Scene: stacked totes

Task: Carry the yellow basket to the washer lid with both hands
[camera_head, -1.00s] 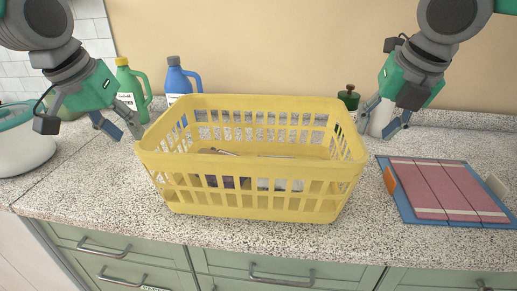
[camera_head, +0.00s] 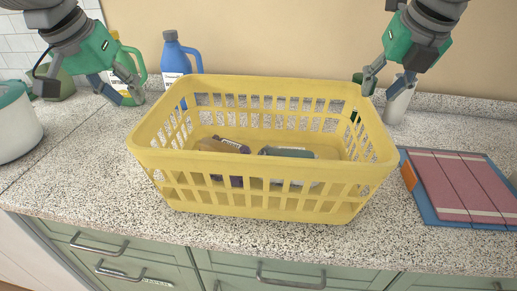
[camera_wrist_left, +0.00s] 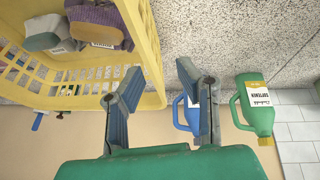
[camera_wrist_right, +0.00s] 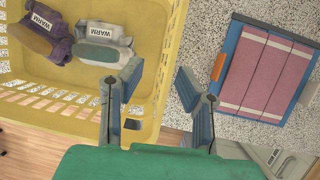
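The yellow basket (camera_head: 265,170) stands upright on the speckled counter with folded or rolled cloth items inside, some tagged "WARM" in the right wrist view. My left gripper (camera_head: 118,88) is open and empty, above and left of the basket's left end. In the left wrist view the basket's rim (camera_wrist_left: 150,60) passes between its spread fingers in the picture. My right gripper (camera_head: 382,88) is open and empty over the basket's far right corner. In the right wrist view the basket's rim (camera_wrist_right: 170,60) likewise shows between its fingers. I cannot make out the washer lid.
A blue bottle (camera_head: 176,58) and a green softener bottle (camera_wrist_left: 255,105) stand behind the basket's left side. A white pot (camera_head: 15,125) is at far left. A red-and-blue folding board (camera_head: 460,185) lies right of the basket. Green drawers (camera_head: 230,270) are below the counter edge.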

